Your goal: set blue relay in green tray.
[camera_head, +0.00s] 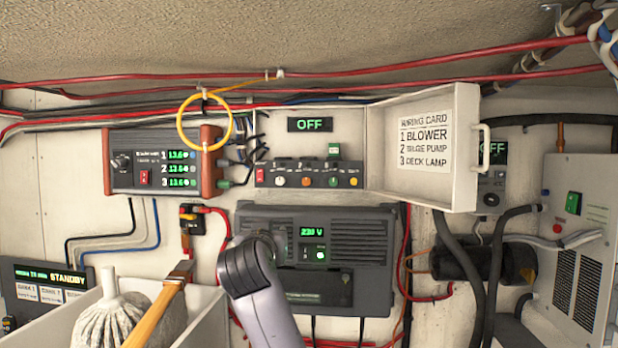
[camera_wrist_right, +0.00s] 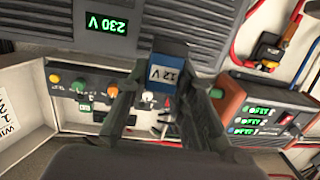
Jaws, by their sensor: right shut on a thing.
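The blue relay (camera_wrist_right: 168,70) shows in the right wrist view as a small block with a dark blue body and a pale label reading 12 V. My right gripper (camera_wrist_right: 165,86) is shut on it, one finger on each side, in front of the relay panel, which appears upside down there. In the head view no gripper shows, only a grey arm link of mine (camera_head: 262,295) at the bottom middle. The relay cannot be made out in the head view. I see no green tray in either view. My left gripper is not in view.
The relay panel (camera_head: 267,177) has its white lid (camera_head: 460,140) swung open to the right. A white bin (camera_head: 212,318) with a mop and wooden handle stands lower left.

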